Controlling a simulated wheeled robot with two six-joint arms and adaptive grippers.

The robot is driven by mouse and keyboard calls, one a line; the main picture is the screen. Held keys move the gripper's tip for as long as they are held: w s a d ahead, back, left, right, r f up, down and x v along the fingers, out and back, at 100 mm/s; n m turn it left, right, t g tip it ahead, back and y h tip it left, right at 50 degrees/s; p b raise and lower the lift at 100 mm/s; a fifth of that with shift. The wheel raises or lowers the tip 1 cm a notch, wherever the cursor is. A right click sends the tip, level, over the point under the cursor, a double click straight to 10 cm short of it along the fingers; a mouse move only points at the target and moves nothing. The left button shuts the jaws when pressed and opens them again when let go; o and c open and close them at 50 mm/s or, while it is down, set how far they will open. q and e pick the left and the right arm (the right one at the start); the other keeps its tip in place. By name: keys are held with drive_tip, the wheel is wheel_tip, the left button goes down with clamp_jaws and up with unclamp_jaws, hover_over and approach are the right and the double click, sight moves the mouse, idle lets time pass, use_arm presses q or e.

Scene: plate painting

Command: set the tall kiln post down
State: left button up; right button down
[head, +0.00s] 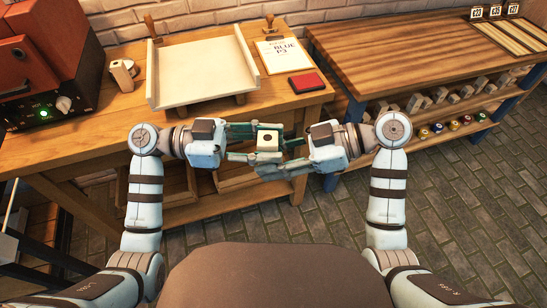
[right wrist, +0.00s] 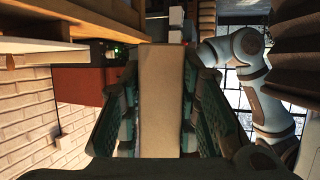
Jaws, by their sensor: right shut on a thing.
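The tall kiln post (head: 267,137) is a pale, square-ended block with a dark hole in its end, held between my two hands above the floor in front of the left bench. In the right wrist view it is a long beige bar (right wrist: 161,100) between my right fingers. My right gripper (head: 284,157) is shut on it from the right. My left gripper (head: 247,144) reaches it from the left, with teal fingers beside the post. Whether these fingers press on it is hidden by the overlap.
The right bench top (head: 405,50) is largely clear, with blocks and coloured jars on shelves below.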

use_arm(q)
drive_tip(key=o, duration=0.4)
